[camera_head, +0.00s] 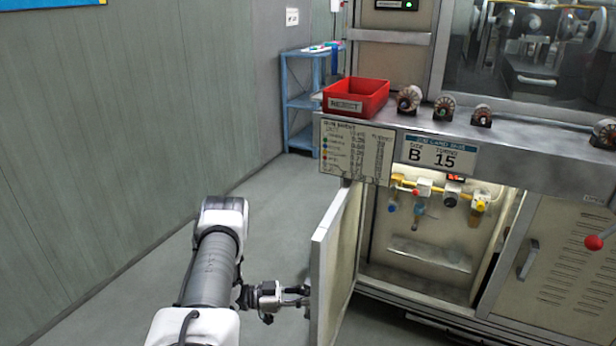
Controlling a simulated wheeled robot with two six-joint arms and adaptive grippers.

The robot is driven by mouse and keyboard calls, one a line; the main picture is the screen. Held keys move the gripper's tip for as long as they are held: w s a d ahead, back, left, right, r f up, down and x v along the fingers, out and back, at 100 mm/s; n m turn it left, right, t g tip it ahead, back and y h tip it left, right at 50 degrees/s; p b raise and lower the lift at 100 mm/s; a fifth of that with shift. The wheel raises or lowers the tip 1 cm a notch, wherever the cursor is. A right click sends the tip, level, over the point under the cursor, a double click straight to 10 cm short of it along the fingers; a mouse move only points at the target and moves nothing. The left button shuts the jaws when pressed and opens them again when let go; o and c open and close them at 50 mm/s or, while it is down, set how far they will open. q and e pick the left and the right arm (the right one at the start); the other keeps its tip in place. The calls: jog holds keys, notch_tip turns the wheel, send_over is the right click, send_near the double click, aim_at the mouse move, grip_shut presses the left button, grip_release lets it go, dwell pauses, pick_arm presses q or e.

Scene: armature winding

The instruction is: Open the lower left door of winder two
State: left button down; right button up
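The lower left door (338,262) of the winder cabinet stands swung wide open. It juts toward me from the left side of the lit compartment, and I see its inner face and free edge. My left gripper (303,297) is just left of the door, at its outer side near the free edge. The fingertips are close to the door; whether they touch it or hold a handle there is hidden. The compartment (425,225) shows valves and gauges (452,194) on a yellow pipe. My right gripper is not in view.
A red REJECT bin (357,97) and several wound armatures (444,107) sit on the counter. The closed lower right door (562,265) has a handle (528,260). A blue shelf (300,100) stands behind by the wall. Floor left of the door is clear.

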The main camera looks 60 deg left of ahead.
pick_arm(q)
jog(key=c, duration=1)
grip_release()
jog(key=shift+w, duration=0.1)
jog(key=shift+c, duration=0.2)
jog(key=v, duration=1.2)
